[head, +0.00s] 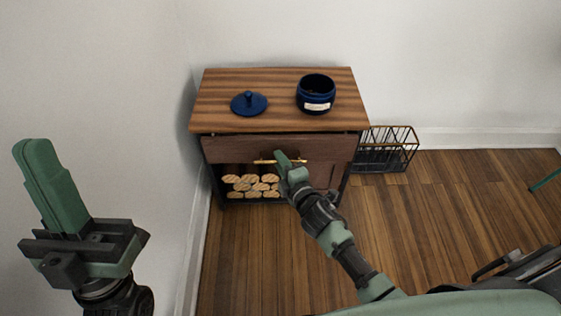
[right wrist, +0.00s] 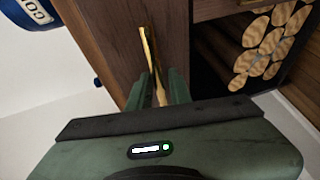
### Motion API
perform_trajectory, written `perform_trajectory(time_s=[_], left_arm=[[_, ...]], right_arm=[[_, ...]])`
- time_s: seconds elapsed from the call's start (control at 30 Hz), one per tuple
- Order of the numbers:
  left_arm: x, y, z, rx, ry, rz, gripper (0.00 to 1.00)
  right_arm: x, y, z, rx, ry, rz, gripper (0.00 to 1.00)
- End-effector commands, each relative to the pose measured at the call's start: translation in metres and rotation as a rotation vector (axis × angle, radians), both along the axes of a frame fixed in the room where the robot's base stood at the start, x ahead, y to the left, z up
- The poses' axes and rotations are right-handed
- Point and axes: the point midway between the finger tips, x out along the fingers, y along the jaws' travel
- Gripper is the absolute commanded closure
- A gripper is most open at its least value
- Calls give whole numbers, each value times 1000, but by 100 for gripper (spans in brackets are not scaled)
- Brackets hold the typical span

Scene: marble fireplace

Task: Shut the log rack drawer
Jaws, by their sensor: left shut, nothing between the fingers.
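The log rack (head: 212,112) is a wood-topped cabinet against the wall. Its brown drawer (head: 231,149) has a brass handle (head: 264,161). A thin dark gap shows under the top; I cannot tell how far out the drawer is. My right gripper (head: 283,160) is at the handle. In the right wrist view its fingers (right wrist: 160,92) lie on either side of the brass handle (right wrist: 147,50), close to it; whether they grip it is unclear. My left gripper (head: 40,148) is raised at the left, shut and empty, away from the rack.
A blue pot (head: 316,96) and a blue lid (head: 249,104) stand on the rack's top. Cut logs (head: 250,186) fill the shelf below the drawer. A black wire basket (head: 388,149) stands to the right.

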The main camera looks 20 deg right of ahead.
Motion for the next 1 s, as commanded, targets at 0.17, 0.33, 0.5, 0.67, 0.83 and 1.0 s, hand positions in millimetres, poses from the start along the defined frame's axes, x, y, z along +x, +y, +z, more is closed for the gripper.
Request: perform_trajectory(time_s=[0.17, 0.33, 0.5, 0.67, 0.83, 1.0], left_arm=[[0, 0, 0, 0, 1, 0, 100], [0, 0, 0, 1, 2, 1, 100], [1, 0, 0, 1, 3, 1, 100], [1, 0, 0, 1, 3, 1, 100], [1, 0, 0, 1, 3, 1, 100], [1, 0, 0, 1, 3, 1, 100]], right_arm=[[0, 0, 0, 0, 0, 0, 100], [0, 0, 0, 0, 0, 0, 100], [0, 0, 0, 1, 0, 0, 100], [0, 0, 0, 1, 0, 0, 100], [0, 0, 0, 1, 0, 0, 100], [0, 0, 0, 1, 0, 0, 100]])
